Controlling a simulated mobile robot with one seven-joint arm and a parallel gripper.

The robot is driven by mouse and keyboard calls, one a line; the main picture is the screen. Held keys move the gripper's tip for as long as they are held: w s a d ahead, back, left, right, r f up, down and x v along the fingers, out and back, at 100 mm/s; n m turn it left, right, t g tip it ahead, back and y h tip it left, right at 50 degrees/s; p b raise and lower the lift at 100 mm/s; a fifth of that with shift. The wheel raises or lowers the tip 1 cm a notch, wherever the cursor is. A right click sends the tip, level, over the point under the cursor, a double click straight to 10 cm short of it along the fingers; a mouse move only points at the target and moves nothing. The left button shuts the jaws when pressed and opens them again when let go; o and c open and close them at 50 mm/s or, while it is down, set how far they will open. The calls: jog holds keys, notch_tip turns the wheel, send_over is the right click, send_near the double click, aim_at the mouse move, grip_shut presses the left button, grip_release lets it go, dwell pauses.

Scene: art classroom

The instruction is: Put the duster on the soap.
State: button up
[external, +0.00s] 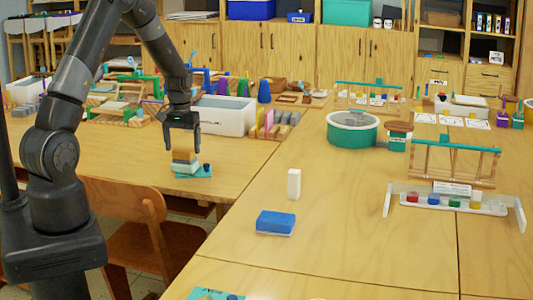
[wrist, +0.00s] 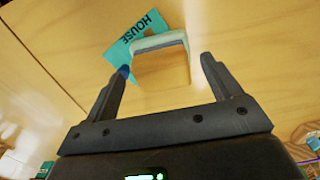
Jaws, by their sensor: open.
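The duster (external: 184,155), a wooden block with a pale felt layer, sits level in a stack on the left table. It also shows in the wrist view (wrist: 162,70). What looks like the soap (external: 184,169), a pale block, lies under it; its pale greenish edge shows in the wrist view (wrist: 176,37). The duster appears to rest on it. My gripper (external: 183,147) is open just over the stack, its fingers on either side of the duster in the wrist view (wrist: 164,66), with gaps visible. The soap is mostly hidden by the duster.
A teal card marked HOUSE (wrist: 139,36) lies by the stack, with a small dark blue item (external: 206,167) on it. A white bin (external: 224,115) stands behind. On the right table are a blue sponge-like block (external: 276,222) and an upright white block (external: 294,184).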

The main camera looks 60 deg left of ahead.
aim_at(183, 150)
notch_tip(183, 150, up, 9)
jog(key=d+r+m+t, duration=0.1)
jog(key=d+r+m, duration=0.1)
jog(key=d+r, duration=0.7)
jog(key=s+d+r+m+t, duration=0.2)
jog(key=s+d+r, duration=0.3)
jog(key=s+d, duration=0.4)
jog(key=s+d+r+m+t, duration=0.2)
jog(key=s+d+r+m, duration=0.3)
jog(key=s+d, duration=0.5)
jog(key=shift+d+t, duration=0.3)
jog(key=shift+d, duration=0.95)
